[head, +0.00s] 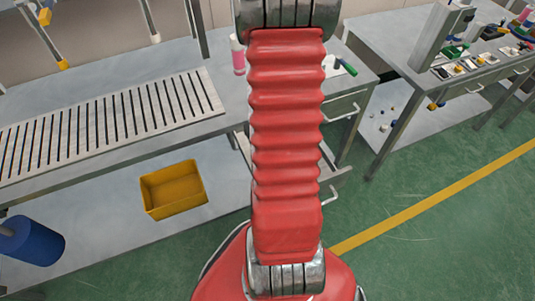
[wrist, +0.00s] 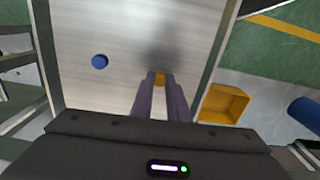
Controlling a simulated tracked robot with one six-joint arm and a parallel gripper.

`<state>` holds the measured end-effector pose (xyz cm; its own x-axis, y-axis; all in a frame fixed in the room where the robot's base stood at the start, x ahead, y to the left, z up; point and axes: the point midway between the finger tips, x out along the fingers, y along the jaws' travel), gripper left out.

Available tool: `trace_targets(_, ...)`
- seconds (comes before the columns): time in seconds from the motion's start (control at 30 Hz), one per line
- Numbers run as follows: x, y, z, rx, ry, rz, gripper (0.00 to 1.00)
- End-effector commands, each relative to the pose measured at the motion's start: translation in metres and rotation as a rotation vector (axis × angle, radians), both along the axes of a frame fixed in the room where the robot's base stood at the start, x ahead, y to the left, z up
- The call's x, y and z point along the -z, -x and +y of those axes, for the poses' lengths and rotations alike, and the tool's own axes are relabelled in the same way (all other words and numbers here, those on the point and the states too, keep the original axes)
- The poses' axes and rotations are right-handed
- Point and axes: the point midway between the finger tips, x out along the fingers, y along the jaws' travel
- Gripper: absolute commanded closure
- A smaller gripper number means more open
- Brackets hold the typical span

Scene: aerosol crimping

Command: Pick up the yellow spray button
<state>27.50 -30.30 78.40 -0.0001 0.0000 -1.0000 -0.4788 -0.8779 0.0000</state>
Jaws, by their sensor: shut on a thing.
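The yellow spray button (wrist: 160,80) shows in the wrist view as a small yellow piece between the fingertips of my gripper (wrist: 161,82). The two purple-grey fingers are shut on it, one on each side. Their lower parts cover some of the button. A metal worktop lies below the fingertips; I cannot tell whether the button touches it. In the head view my red arm fills the middle, and neither the gripper nor this button shows there.
A blue round piece (wrist: 99,61) lies on the metal worktop (wrist: 100,25), left of the fingers. A yellow bin (head: 173,189) and a blue roll (head: 33,241) are on the lower shelf. A slotted metal rack (head: 105,120) and a pink bottle (head: 238,57) stand on the bench.

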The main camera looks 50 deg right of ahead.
Motion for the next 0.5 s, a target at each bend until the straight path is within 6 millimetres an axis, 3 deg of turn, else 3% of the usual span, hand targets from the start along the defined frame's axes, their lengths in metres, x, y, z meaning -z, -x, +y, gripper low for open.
trace_targets(0.27, -0.005, 0.000, 0.000, 0.000, 0.000, -0.001, 1.00)
trace_targets(0.5, -0.029, -0.001, -0.001, 0.000, 0.004, -0.003, 1.00)
